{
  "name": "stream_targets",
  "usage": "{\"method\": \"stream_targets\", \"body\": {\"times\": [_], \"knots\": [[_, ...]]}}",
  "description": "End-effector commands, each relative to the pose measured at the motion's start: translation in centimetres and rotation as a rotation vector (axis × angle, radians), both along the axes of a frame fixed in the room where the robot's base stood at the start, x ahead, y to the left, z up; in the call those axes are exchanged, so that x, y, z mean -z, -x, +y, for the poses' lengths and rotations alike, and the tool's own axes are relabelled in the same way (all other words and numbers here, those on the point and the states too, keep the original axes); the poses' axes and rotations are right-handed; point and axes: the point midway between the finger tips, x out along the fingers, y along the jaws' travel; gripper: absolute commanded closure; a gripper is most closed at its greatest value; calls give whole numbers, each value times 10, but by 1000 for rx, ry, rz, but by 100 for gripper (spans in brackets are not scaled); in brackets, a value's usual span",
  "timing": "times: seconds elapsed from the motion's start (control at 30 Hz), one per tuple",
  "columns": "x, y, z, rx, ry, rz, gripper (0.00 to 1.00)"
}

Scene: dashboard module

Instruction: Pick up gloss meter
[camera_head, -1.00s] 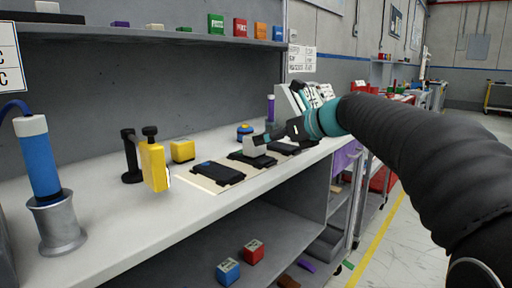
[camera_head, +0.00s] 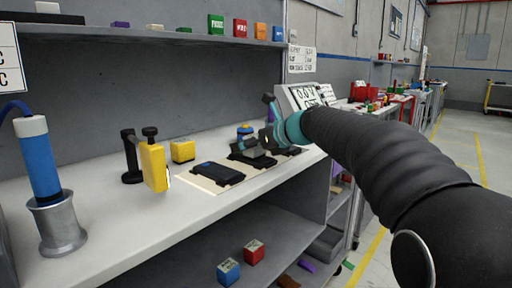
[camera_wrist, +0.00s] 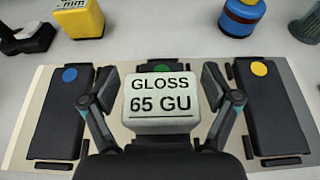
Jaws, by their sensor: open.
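The gloss meter (camera_wrist: 161,103) is a pale block marked "GLOSS 65 GU". In the wrist view it sits over the middle black module (camera_wrist: 160,67), which has a green dot. My gripper (camera_wrist: 160,86) is open, with one finger on each side of the meter; gaps show between the fingers and its sides. In the head view my gripper (camera_head: 258,143) is low over the middle of the mat (camera_head: 203,184), and it largely hides the meter there.
Black modules with a blue dot (camera_wrist: 57,118) and a yellow dot (camera_wrist: 268,110) flank the middle one. Behind stand a yellow block (camera_wrist: 78,18) and a blue-yellow round item (camera_wrist: 241,16). A display (camera_head: 305,95) stands near the arm.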

Motion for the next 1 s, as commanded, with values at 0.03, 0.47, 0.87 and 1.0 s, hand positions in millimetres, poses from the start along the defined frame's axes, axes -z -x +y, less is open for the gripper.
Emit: {"method": "stream_targets", "body": {"times": [0.03, 0.47, 0.87, 1.0], "knots": [[0, 0, 0, 0, 0, 0, 12], [0, 0, -1, 0, 0, 0, 86], [-15, 0, 0, -1, -2, -1, 86], [-37, 0, 0, -1, -1, -4, 86]]}}
